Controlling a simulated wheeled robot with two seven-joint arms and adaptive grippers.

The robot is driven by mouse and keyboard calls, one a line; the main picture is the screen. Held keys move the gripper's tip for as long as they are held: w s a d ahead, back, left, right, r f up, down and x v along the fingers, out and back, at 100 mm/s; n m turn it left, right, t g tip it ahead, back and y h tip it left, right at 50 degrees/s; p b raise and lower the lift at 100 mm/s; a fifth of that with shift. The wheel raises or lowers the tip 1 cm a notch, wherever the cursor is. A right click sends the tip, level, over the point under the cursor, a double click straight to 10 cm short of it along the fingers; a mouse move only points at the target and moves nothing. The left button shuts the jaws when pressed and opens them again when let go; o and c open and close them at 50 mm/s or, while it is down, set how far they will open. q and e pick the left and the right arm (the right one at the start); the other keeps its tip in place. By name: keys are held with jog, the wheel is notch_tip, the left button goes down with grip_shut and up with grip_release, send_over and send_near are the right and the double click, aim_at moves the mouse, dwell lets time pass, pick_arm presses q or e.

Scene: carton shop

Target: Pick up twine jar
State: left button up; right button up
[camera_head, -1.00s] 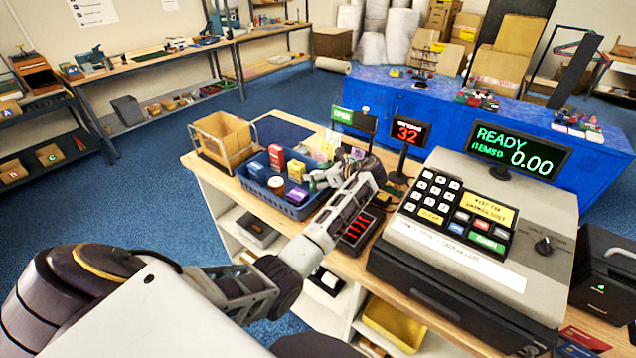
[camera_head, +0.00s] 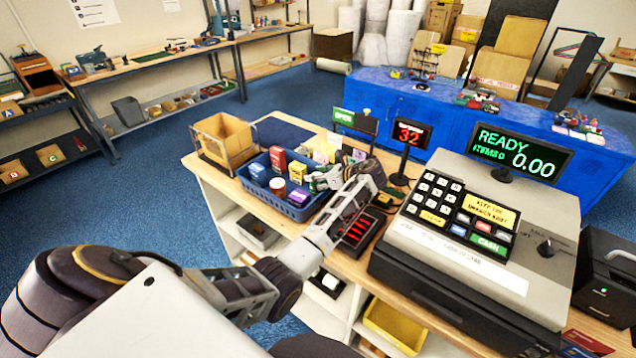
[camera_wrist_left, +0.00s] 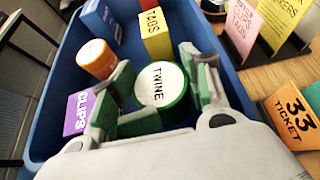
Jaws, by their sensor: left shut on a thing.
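The twine jar (camera_wrist_left: 160,86) has a white lid marked TWINE and a green body. In the left wrist view it stands between the green-padded fingers of my left gripper (camera_wrist_left: 160,92), inside the blue basket (camera_wrist_left: 62,75). My left gripper is shut on the jar. In the head view my left gripper (camera_head: 322,180) reaches over the right end of the blue basket (camera_head: 297,212), and the jar is mostly hidden there. I cannot tell whether the jar touches the basket floor. My right gripper is not in view.
The basket also holds an orange-lidded jar (camera_wrist_left: 96,58), a yellow TAGS box (camera_wrist_left: 155,36), a purple CLIPS box (camera_wrist_left: 78,112) and a blue box (camera_wrist_left: 101,22). Sign cards and an orange ticket card (camera_wrist_left: 292,112) stand beside it. The cash register (camera_head: 470,240) is to the right.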

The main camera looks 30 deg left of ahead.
pick_arm(q)
jog(key=shift+f, duration=0.25)
jog(key=shift+w+r, duration=0.15)
jog(key=shift+r, duration=0.4)
notch_tip(320, 180, up, 9)
jog(key=shift+r, duration=0.1)
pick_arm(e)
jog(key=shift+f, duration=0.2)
